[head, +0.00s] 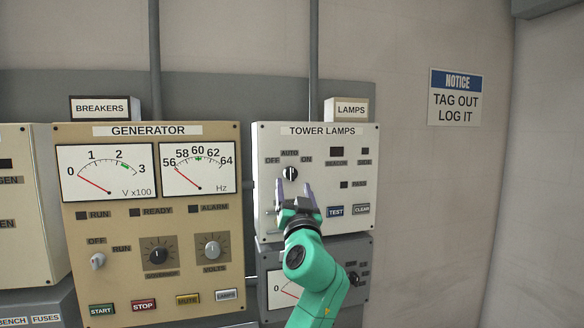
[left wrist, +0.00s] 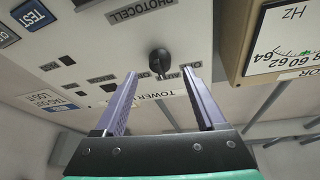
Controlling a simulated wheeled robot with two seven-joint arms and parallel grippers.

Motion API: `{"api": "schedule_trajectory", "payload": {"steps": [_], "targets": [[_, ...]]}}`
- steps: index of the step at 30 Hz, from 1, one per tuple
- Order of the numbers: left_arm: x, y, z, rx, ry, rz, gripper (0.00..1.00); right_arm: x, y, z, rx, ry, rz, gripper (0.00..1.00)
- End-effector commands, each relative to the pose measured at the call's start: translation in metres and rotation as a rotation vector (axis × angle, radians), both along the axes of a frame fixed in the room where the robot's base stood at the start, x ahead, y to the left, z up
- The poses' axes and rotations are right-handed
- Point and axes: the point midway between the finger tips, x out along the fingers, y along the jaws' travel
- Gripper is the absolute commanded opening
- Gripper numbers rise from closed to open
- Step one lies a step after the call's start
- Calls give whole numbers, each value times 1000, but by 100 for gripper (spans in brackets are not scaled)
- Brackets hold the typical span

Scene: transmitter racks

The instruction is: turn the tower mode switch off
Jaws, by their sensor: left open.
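The tower mode switch (head: 290,173) is a round black knob on the white TOWER LAMPS panel (head: 262,222). OFF is marked at its left, AUTO above and ON at its right. Its pale pointer mark looks roughly upright, towards AUTO, but is small. My left gripper (head: 295,188) is open and empty, just below the knob in the head view, fingers pointing up at the panel. In the left wrist view the knob (left wrist: 160,62) shows beyond and between the fingertips (left wrist: 160,74), apparently apart from both. My right gripper is out of view.
The tan GENERATOR panel (head: 146,210) stands to the left, with meters and knobs. TEST (head: 335,211) and CLEAR (head: 362,209) buttons sit right of my gripper. A grey meter panel (head: 270,262) is below, partly behind my arm.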

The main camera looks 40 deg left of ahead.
Motion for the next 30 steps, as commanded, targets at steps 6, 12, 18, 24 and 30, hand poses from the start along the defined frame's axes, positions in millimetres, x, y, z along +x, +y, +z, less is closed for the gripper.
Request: {"api": "schedule_trajectory", "payload": {"steps": [6,12,18,24,30], "targets": [[24,26,17,0,2,2,72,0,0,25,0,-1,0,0],[28,30,15,-1,0,-1,72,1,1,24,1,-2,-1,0],[28,29,15,-1,0,-1,34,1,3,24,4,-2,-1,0],[28,29,15,-1,0,-1,0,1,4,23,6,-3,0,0],[28,29,12,-14,-19,-3,0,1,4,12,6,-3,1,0]]}}
